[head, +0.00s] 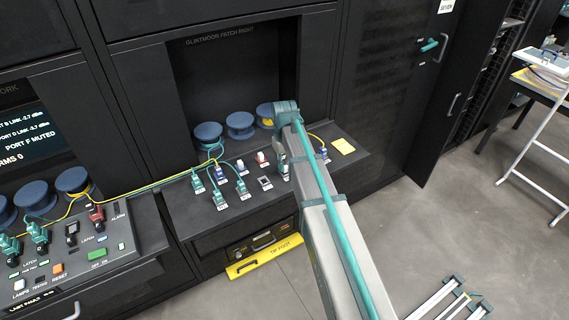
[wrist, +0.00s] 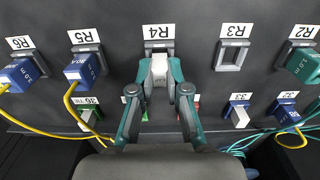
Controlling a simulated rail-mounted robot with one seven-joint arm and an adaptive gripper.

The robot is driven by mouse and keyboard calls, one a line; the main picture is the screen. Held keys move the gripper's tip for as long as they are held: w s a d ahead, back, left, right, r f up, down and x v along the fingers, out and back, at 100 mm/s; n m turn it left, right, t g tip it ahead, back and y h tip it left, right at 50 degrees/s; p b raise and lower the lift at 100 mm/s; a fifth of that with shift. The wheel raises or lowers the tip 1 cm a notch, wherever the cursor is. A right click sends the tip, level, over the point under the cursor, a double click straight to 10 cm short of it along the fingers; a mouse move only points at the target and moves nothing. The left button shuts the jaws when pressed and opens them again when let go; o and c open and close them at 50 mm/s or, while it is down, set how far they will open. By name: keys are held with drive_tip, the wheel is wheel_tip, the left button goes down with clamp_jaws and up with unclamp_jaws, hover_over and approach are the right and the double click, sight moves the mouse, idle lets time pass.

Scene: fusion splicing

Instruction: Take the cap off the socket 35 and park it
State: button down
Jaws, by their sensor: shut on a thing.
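My gripper (wrist: 160,70) is shut on a small white cap (wrist: 159,71) in the wrist view. The cap is in line with the socket labelled R4 (wrist: 158,46), just under its label. I cannot tell whether it is seated there or held just above. Socket 35 is behind my fingers in the wrist view, and its label cannot be read. In the head view my gripper (head: 281,155) is over the right part of the patch shelf (head: 215,221), mostly covered by my arm.
Socket R3 (wrist: 232,55) is empty. Blue plugs stand at R5 (wrist: 83,67) and R6 (wrist: 20,73), with yellow cables running from them. A green plug (wrist: 303,64) is at R2. A white cap (wrist: 240,116) is at 33. Teal cables lie at lower right.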

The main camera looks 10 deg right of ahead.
drive_tip(key=shift+f, duration=0.55)
idle(0.4)
drive_tip(key=c, duration=1.1)
unclamp_jaws()
drive_tip(key=shift+r, duration=0.1)
wheel_tip(320, 180, up, 12)
drive_tip(key=shift+f, duration=0.1)
